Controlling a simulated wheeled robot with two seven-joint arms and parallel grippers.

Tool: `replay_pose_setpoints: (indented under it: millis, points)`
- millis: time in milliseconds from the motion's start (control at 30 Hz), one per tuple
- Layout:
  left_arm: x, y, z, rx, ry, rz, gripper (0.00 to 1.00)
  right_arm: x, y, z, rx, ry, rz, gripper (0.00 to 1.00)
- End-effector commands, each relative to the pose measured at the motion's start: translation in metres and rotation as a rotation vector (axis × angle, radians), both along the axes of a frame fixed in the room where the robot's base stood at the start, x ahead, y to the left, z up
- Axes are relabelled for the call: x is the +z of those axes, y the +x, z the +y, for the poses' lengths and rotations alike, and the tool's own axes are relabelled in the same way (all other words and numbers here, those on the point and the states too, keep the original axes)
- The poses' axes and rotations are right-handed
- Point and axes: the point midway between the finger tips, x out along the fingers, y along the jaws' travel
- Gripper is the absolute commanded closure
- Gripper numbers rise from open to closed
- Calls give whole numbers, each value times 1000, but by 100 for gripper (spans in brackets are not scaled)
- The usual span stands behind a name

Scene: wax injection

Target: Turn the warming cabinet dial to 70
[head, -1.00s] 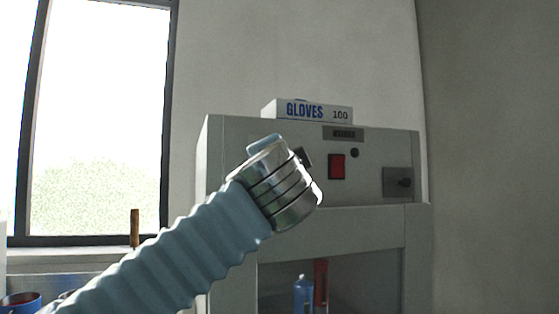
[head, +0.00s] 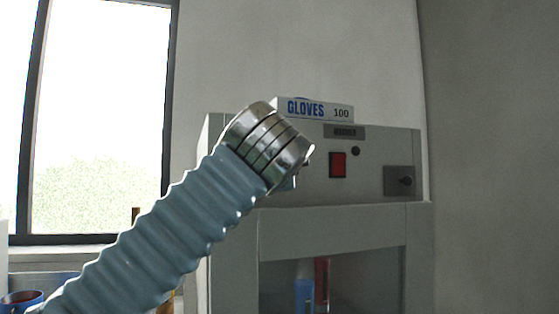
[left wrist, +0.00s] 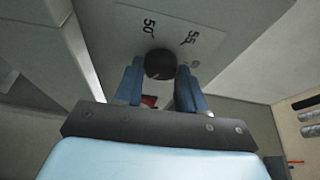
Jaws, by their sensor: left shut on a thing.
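The warming cabinet (head: 370,222) stands at the centre right in the head view. Its dial is hidden there behind my left arm and wrist. In the left wrist view the black round dial (left wrist: 159,62) sits on the panel, with the printed numbers 50 (left wrist: 149,26) and 55 (left wrist: 188,39) beyond it. My left gripper (left wrist: 160,78) has its two blue fingers on either side of the dial and is shut on it. A small pale mark shows on the dial's near edge; which number it points to is unclear. My right gripper is in neither view.
A red switch (head: 338,165), a small black knob (head: 355,151) and a dark latch (head: 400,181) are on the cabinet front. A glove box (head: 314,109) lies on top. Blue and red items stand behind the lower window. A blue cup (head: 22,301) is at lower left.

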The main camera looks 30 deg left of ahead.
Motion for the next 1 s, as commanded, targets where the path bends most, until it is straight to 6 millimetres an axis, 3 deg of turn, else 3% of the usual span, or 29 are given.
replay_pose_setpoints:
  millis: [200, 233, 400, 767, 1000]
  points:
    - [-2, 1, -1, 0, 1, 4, 91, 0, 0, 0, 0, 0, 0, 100]
    - [-2, 1, -1, 0, 1, 4, 59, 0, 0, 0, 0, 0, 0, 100]
    - [-1, 1, 0, 0, 1, 3, 35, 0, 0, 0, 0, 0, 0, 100]
    - [-1, -6, -3, -1, 1, 0, 35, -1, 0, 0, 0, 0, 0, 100]
    - [-2, -50, -26, -3, 1, -1, 35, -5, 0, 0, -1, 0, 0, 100]
